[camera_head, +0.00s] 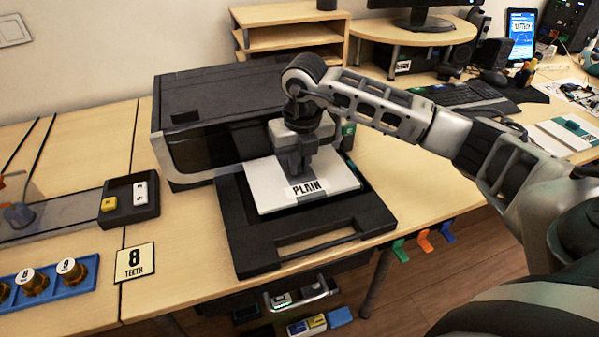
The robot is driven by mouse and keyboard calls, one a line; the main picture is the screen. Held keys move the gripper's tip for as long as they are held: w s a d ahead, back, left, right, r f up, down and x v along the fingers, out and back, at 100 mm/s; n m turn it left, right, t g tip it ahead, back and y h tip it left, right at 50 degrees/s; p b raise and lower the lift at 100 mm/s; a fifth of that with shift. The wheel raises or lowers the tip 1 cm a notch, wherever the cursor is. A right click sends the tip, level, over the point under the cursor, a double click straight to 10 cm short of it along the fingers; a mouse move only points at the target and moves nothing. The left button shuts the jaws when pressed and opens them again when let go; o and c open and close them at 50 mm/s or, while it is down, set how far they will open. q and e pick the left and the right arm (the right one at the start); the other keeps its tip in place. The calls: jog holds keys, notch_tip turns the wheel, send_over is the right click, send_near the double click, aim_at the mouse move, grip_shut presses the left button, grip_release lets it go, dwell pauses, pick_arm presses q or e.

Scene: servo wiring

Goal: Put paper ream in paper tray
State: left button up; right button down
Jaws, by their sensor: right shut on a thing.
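The paper ream (268,193) is a flat white block with a label reading PLAIN. It lies over the black paper tray (262,254), which sticks out of the front of the dark printer (200,112). The ream is at the tray's printer end; whether it touches the tray floor I cannot tell. My right gripper (303,173) points down onto the ream's upper middle and is shut on it. The fingertips are partly hidden against the ream. My left gripper is not in view.
A sign reading 8 TEETH (136,262), a blue holder (50,284) with several orange-brown pieces, and a small black bin (132,212) stand left of the tray. A wooden shelf (290,38) is behind the printer. Bare desk lies right of the tray.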

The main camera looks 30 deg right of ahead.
aim_at(300, 169)
jog(key=shift+f, duration=1.55)
jog(key=shift+f, duration=0.1)
jog(key=c, duration=1.9)
grip_release()
jog(key=shift+f, duration=0.1)
jog(key=o, duration=0.4)
jog(key=shift+o, duration=0.2)
jog(key=shift+r, duration=0.35)
notch_tip(300, 169, up, 12)
jog(key=s, duration=0.1)
jog(key=shift+s+a+f+p, duration=0.15)
jog(key=shift+s+a+p, duration=0.05)
jog(key=shift+p, duration=0.1)
jog(key=shift+s+f, duration=0.1)
